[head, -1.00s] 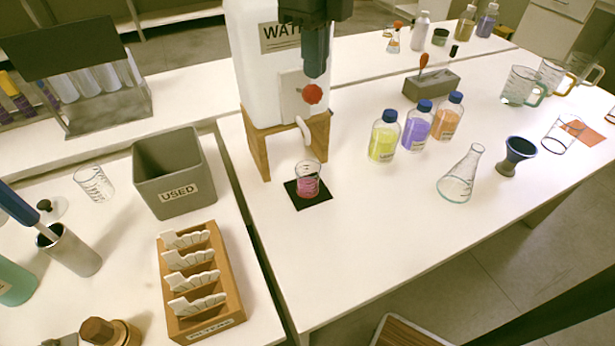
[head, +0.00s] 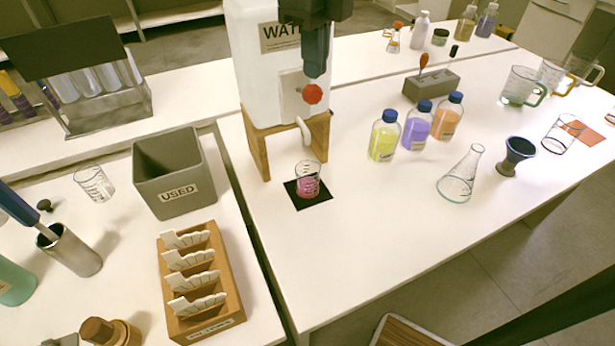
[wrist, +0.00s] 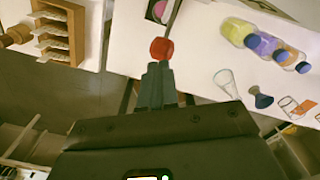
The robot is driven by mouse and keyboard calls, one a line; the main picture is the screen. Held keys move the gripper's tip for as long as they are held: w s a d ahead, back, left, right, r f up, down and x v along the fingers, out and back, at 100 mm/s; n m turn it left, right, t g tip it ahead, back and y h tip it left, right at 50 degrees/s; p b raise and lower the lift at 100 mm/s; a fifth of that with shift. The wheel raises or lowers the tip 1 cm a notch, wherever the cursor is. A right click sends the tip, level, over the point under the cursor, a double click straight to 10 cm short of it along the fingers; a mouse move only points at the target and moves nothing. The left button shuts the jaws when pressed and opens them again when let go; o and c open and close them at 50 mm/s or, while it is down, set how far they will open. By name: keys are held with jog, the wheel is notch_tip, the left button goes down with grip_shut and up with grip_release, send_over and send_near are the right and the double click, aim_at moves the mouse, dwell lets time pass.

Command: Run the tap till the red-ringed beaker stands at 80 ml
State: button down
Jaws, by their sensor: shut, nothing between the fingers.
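A small clear beaker (head: 308,183) with pink-red liquid low in it stands upright on a black pad (head: 319,203) under the spout (head: 303,130) of the white water tank (head: 258,75). I cannot read its scale or make out a separate red ring, and no stream is clear. The tap's red knob (head: 312,93) is on the tank's front. My gripper (head: 315,74) is shut and empty, just above the knob in the head view. In the wrist view, my fingertips (wrist: 158,66) end right by the knob (wrist: 162,48); I cannot tell whether they touch.
Yellow (head: 384,137), purple (head: 417,127) and orange (head: 448,117) bottles stand right of the tank. A flask (head: 460,178) and a blue funnel (head: 516,156) are further right. A grey USED bin (head: 174,175) and a filter rack (head: 203,282) are left. The front of the table is clear.

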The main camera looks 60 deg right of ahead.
aim_at(315, 86)
jog(key=shift+f+b, duration=2.75)
jog(key=shift+b, duration=0.4)
dwell(0.8)
jog(key=shift+s+f+b, duration=0.2)
jog(key=shift+f+b, duration=0.9)
jog(key=shift+b, duration=0.1)
dwell(0.8)
jog(key=shift+r, duration=0.4)
jog(key=shift+w+r+p, duration=0.15)
jog(key=shift+r+p, duration=0.85)
jog(key=shift+r, duration=1.1)
jog(key=shift+w+r+p, duration=0.1)
jog(key=shift+r+p, duration=0.85)
jog(key=shift+r, duration=1.15)
